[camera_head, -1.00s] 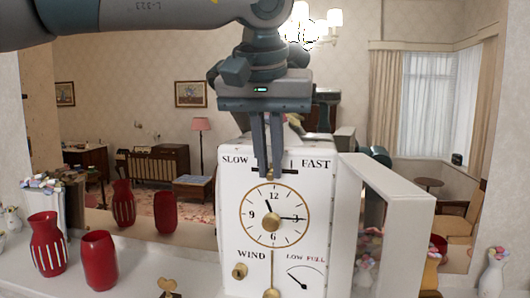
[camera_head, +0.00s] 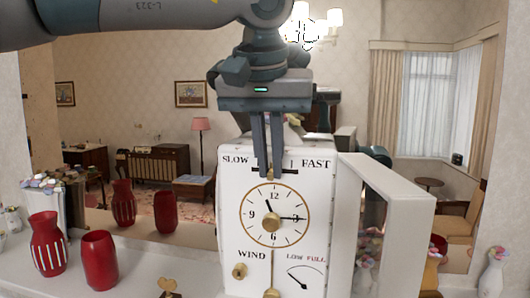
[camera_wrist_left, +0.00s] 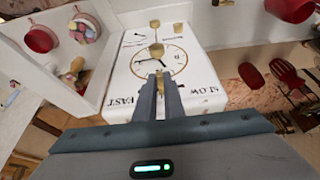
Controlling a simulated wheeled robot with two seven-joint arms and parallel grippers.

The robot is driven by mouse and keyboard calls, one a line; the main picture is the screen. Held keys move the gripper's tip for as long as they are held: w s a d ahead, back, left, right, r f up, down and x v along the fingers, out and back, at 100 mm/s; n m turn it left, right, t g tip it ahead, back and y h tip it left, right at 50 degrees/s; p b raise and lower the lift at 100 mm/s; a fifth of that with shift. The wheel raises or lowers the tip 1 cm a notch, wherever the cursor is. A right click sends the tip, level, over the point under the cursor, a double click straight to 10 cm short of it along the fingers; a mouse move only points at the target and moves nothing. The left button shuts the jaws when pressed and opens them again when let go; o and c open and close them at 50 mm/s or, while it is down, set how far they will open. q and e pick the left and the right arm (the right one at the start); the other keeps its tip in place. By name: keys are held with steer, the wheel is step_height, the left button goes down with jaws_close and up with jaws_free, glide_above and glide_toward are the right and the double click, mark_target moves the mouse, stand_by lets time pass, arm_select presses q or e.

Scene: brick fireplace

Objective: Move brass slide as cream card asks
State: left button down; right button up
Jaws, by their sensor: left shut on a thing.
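The white clock (camera_head: 229,215) stands facing me, with SLOW at upper left and FAST at upper right of its face. A dark slot runs between these words. My left gripper (camera_head: 269,175) points straight down in front of the slot, its fingers shut on the small brass slide (camera_head: 270,178), which they mostly hide. The slide sits near the middle of the slot, just above the dial (camera_head: 250,205). In the left wrist view the fingertips (camera_wrist_left: 160,78) reach the clock's top edge area above the dial. I cannot make out a cream card. My right gripper is not in view.
A winding knob (camera_head: 239,271) and a LOW/FULL gauge (camera_head: 305,278) are low on the clock face. An open white door-like frame (camera_head: 405,200) stands at its right. Red vases (camera_head: 100,262) stand at left on the white ledge (camera_head: 130,270).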

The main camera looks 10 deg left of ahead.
mark_target(291, 160)
arm_select(q)
steer(key=shift+d, duration=1.1)
steer(key=shift+d+r, duration=0.1)
steer(key=shift+d, duration=0.5)
steer(key=c, duration=1.8)
jaws_free()
steer(key=shift+c, duration=0.2)
steer(key=shift+s+r, duration=0.25)
steer(key=shift+r, duration=0.3)
steer(key=b+v, duration=0.1)
steer(key=v, duration=1.5)
steer(key=shift+s+b, duration=0.2)
steer(key=shift+b, duration=0.2)
